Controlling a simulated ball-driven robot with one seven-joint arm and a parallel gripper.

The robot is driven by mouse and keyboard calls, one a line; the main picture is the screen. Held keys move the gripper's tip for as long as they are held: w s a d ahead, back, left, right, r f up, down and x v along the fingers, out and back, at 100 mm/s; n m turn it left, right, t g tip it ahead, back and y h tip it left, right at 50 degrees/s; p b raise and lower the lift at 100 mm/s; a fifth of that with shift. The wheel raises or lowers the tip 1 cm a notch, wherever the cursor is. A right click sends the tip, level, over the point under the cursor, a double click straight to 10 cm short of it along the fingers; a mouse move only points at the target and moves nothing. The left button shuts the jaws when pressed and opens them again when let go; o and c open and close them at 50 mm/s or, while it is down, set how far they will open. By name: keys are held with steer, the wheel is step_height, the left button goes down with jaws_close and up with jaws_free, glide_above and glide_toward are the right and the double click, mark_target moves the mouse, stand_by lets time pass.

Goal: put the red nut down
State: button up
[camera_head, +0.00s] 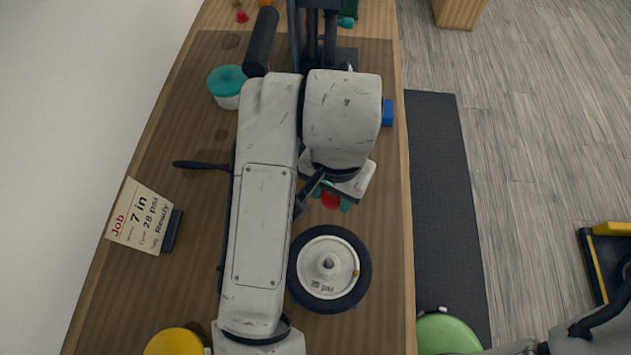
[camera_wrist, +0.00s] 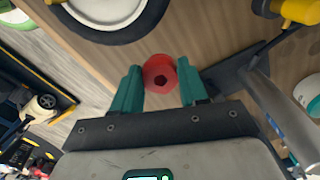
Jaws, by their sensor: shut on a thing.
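The red nut (camera_wrist: 160,74) sits between the two teal fingers of my gripper (camera_wrist: 160,88) in the wrist view, with a dark hole in its face. My gripper is shut on it. In the head view the red nut (camera_head: 331,199) shows just below my wrist, with teal fingertips (camera_head: 345,205) beside it, over the wooden bench near its right edge. I cannot tell how far the nut is above the bench top. My arm hides much of the bench middle.
A wheel (camera_head: 328,268) with a black tyre lies just below the gripper. A job card (camera_head: 140,215), a teal-lidded jar (camera_head: 227,86), a yellow round thing (camera_head: 174,342) and a blue block (camera_head: 387,112) are on the bench (camera_head: 385,325). Small red and orange pieces (camera_head: 242,15) lie at the far end.

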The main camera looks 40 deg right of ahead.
steer(key=w+f, duration=0.2)
steer(key=f, duration=0.1)
steer(key=w+d+f, duration=0.1)
steer(key=w+f, duration=0.2)
steer(key=shift+w+d+f, duration=0.15)
steer(key=shift+f, duration=1.5)
steer(key=shift+f, duration=0.2)
steer(key=o, duration=1)
step_height(320, 180, up, 12)
steer(key=shift+r+p, duration=0.25)
steer(key=shift+p, duration=0.3)
